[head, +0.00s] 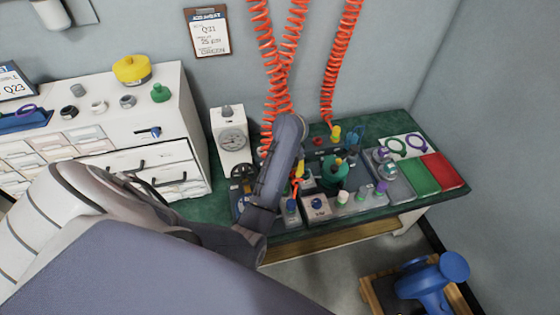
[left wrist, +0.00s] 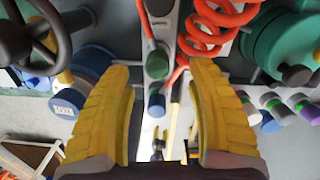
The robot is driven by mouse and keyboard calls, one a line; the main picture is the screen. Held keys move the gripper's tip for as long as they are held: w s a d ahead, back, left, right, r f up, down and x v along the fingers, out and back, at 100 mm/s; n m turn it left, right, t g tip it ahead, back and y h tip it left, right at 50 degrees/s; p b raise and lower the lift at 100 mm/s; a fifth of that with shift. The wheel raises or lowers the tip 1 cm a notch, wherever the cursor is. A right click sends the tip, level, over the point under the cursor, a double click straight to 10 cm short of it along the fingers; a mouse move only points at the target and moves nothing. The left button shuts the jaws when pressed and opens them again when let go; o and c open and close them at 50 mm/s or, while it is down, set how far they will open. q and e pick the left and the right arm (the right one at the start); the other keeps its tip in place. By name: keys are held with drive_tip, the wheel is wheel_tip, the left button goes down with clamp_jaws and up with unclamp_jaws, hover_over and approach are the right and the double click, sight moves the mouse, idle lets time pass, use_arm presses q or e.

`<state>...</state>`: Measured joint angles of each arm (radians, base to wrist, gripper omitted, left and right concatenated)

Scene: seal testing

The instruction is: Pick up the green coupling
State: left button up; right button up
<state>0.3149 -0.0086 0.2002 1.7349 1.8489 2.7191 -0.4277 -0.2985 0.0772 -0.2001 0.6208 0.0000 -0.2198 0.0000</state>
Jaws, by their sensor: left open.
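My left gripper (head: 298,172) is over the bench, mostly hidden by my own arm in the head view. In the left wrist view its two yellow fingers (left wrist: 160,68) are spread wide with nothing clamped between them. A small green-ended cylinder (left wrist: 157,64), which looks like the green coupling, shows between the fingertips. A blue-ended cylinder (left wrist: 156,104) is just below it in that picture. I cannot tell whether the fingers touch either one. A separate green fitting (head: 160,93) stands on the white drawer cabinet in the head view. My right gripper is not in view.
Red coiled hoses (head: 278,95) hang down close to the gripper. A large green round housing (head: 335,172) and several small fittings crowd the bench (head: 425,130). A handwheel (left wrist: 40,38) is close by at left. A blue machine (head: 435,280) stands on a low wooden stand at lower right.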

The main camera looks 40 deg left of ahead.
use_arm(q)
drive_tip(key=shift+s+d+f+n, duration=0.15)
drive_tip(key=shift+s+f+n, duration=0.1)
drive_tip(key=shift+s+n, duration=0.05)
drive_tip(key=shift+s+f+h, duration=0.15)
drive_tip(key=shift+f+h, duration=0.15)
drive_tip(key=shift+f, duration=3.45)
drive_tip(key=shift+c, duration=0.5)
clamp_jaws()
